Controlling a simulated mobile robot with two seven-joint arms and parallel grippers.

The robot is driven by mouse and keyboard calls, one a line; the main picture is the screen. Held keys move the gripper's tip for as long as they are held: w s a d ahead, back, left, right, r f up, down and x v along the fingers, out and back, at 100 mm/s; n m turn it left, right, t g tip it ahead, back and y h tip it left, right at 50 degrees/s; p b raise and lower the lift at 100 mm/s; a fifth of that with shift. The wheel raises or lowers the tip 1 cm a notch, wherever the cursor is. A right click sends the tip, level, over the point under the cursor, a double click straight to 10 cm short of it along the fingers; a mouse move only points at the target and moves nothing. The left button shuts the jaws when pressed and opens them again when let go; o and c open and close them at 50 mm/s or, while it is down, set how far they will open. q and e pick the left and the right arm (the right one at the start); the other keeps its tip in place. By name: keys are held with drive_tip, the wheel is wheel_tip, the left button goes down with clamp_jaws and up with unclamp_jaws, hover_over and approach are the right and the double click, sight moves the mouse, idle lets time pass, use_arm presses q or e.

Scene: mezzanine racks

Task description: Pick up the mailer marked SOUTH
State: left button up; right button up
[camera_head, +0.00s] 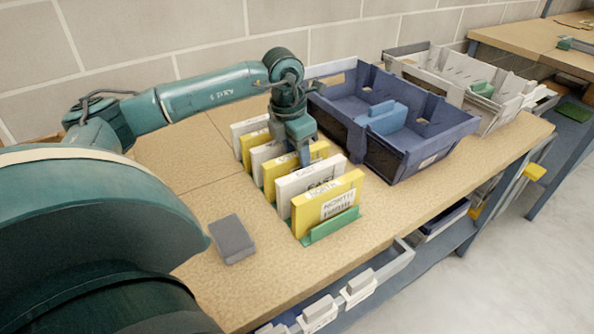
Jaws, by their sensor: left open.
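A row of upright mailers, white and yellow in turn, stands in a green rack (331,226) on the table. The front yellow mailer (345,189) reads NORTH. The white mailer (296,186) behind it seems to read EAST. Behind these are another yellow mailer (320,151), a white mailer (257,160) and more at the back. Their markings are too small or covered, so I cannot tell which is SOUTH. My left gripper (305,159) is open and points down over the middle of the row, hiding parts of the mailers there. I cannot tell whether it touches one. My right gripper is not in view.
A blue bin (400,160) with blue items stands close to the right of the row. A grey bin (490,115) is beyond it. A dark grey block (232,240) lies left of the rack. The table (180,160) is bare at the left, before a block wall.

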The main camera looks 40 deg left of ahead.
use_arm(q)
drive_tip(key=shift+w+f, duration=0.15)
drive_tip(key=shift+f, duration=1.3)
drive_tip(key=shift+c, duration=0.4)
drive_tip(key=shift+r, duration=0.1)
clamp_jaws()
